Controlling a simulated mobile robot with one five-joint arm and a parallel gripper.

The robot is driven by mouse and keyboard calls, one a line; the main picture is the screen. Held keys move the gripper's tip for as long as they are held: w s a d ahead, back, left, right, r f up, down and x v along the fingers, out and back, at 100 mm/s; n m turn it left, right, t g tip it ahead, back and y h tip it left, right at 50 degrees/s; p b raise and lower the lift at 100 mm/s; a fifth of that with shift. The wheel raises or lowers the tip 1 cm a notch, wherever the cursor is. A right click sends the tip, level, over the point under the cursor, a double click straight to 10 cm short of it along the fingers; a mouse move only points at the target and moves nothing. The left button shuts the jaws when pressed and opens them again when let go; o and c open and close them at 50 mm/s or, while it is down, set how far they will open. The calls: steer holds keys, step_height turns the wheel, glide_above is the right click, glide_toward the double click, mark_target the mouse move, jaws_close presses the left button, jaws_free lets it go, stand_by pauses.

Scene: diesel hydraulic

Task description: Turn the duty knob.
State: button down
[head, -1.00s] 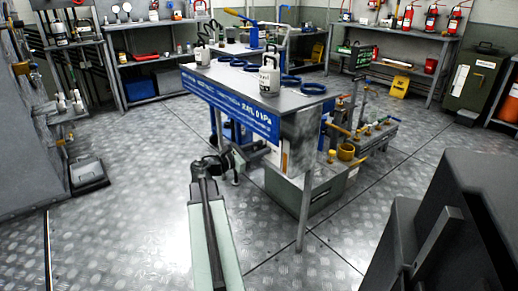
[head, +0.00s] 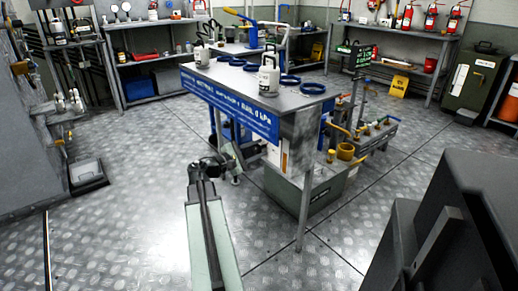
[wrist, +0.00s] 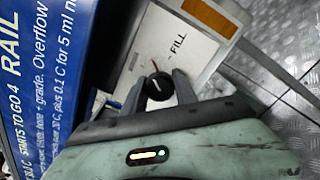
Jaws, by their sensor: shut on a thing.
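The knob (wrist: 158,87) is small, round and black with a white pointer line. It shows in the wrist view on a white panel (wrist: 180,55) that carries the word FILL and a short red mark. My gripper (wrist: 160,90) has one finger on each side of the knob and is shut on it. In the head view my gripper (head: 253,157) reaches under the near end of the grey table, beside the blue sign. The knob is hidden in that view. I cannot read a duty label by the knob.
A blue sign (wrist: 45,80) runs close to the left of my gripper. The table (head: 245,78) above bears white canisters and blue rings. A table leg (head: 305,215) stands right of my arm. The patterned metal floor (head: 140,230) is clear at the left.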

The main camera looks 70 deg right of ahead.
steer(key=m, duration=0.5)
steer(key=shift+s+a+m, duration=0.1)
steer(key=shift+s+m, duration=0.1)
steer(key=shift+m, duration=2.5)
steer(key=c, duration=1)
jaws_free()
steer(key=shift+c, duration=0.2)
steer(key=shift+o, duration=0.4)
steer(key=shift+w, duration=0.1)
steer(key=v, duration=0.7)
steer(key=shift+w+a, duration=0.25)
steer(key=shift+a, duration=0.05)
